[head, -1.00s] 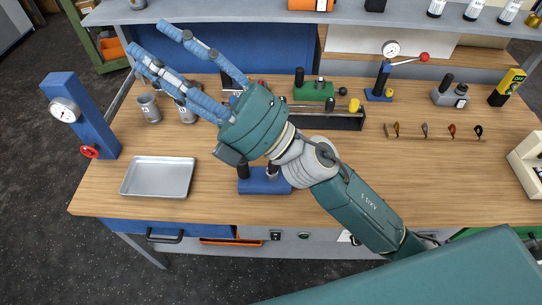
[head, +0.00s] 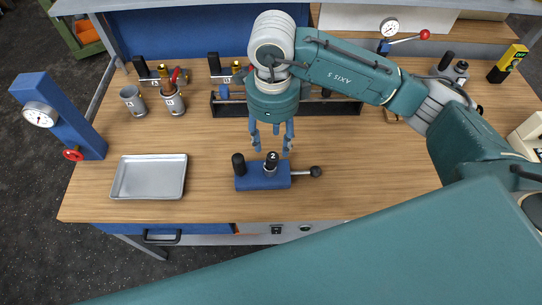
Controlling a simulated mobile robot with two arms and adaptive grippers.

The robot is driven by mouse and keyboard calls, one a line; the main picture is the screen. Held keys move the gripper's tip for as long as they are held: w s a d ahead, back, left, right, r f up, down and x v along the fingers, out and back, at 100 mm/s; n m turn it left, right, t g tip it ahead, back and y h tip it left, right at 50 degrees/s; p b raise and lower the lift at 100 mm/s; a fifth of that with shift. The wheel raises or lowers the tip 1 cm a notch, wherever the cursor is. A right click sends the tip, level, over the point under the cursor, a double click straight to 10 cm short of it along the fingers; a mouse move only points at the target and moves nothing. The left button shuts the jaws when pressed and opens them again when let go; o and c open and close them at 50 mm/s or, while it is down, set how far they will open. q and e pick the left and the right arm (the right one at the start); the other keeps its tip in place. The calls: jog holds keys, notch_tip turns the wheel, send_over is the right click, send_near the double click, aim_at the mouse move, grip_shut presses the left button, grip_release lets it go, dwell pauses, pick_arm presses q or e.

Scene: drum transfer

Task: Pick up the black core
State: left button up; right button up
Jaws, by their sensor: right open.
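A blue fixture (head: 250,184) sits on the workbench just below the middle of the head view. A dark-topped piece marked 2 (head: 271,157) stands upright in it, and a plain black cylinder (head: 238,163) stands at its left end. I cannot tell for sure which of these is the black core. My right gripper (head: 272,149) points down with its blue fingers apart, close to the piece marked 2, one finger at each side in the picture. Contact cannot be judged. It appears empty. My left gripper is not in view.
A lever with a black knob (head: 316,171) sticks out right of the fixture. An empty metal tray (head: 150,177) lies to the left. A long black rack (head: 345,108) stands behind my gripper.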

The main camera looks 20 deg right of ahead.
aim_at(272, 155)
notch_tip(272, 155, down, 3)
jog(key=shift+f+p, duration=0.1)
jog(key=shift+p, duration=0.25)
notch_tip(272, 155, down, 5)
jog(key=p, duration=0.3)
jog(key=shift+w+a, duration=0.1)
jog(key=shift+w, duration=0.05)
jog(key=shift+f, duration=0.25)
grip_shut()
